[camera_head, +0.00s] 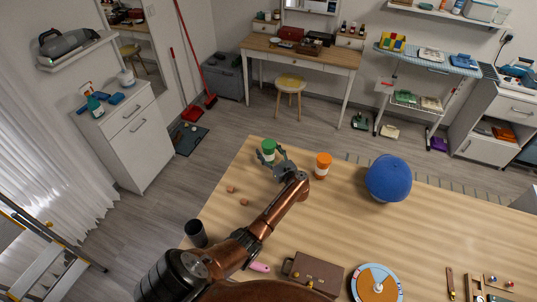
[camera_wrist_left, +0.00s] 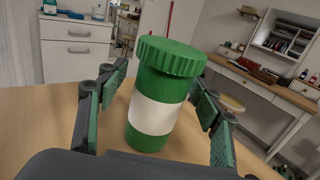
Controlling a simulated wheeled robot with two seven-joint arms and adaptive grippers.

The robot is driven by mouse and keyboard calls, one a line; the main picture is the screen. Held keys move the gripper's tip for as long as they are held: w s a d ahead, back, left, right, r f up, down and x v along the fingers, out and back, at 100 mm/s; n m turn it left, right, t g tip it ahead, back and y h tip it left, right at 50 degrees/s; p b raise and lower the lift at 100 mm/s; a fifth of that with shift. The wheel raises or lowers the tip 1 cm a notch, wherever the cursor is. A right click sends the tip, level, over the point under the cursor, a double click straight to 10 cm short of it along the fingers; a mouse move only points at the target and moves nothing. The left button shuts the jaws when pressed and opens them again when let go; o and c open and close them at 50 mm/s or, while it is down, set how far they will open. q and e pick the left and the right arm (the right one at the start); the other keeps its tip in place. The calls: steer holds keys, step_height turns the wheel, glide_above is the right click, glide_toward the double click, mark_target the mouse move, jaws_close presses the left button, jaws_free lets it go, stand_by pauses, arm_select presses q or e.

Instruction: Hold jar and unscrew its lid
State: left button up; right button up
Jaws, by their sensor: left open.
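A green jar (camera_head: 268,150) with a ridged green lid and a white label stands upright near the far left edge of the wooden table (camera_head: 330,226). It fills the middle of the left wrist view (camera_wrist_left: 157,100), with its lid (camera_wrist_left: 171,56) on top. My left gripper (camera_head: 270,163) is at the jar, its fingers spread on either side of it. In the left wrist view a gap shows between the jar and each finger. An orange jar (camera_head: 322,165) with a white label stands to the right of the left gripper. My right gripper is not in view.
A dark cup (camera_head: 196,233), a brown case (camera_head: 314,272) and a round board (camera_head: 377,284) are nearer. Small brown pieces (camera_head: 244,202) lie left of my arm. The table's middle right is clear.

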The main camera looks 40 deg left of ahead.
arm_select(q)
steer(key=c, duration=1.3)
steer(key=shift+r, duration=0.1)
steer(key=shift+d+r, duration=0.1)
steer(key=shift+r, duration=0.35)
steer(key=s+d+r, duration=0.2)
steer(key=d+r, duration=0.2)
steer(key=s+d+r, duration=0.2)
steer(key=d+r, duration=0.2)
steer(key=s+d+r+b, duration=0.1)
steer(key=s+d+r, duration=0.1)
steer(key=d+r, duration=0.2)
steer(key=shift+s+d, duration=0.2)
steer(key=o, duration=0.6)
jaws_close()
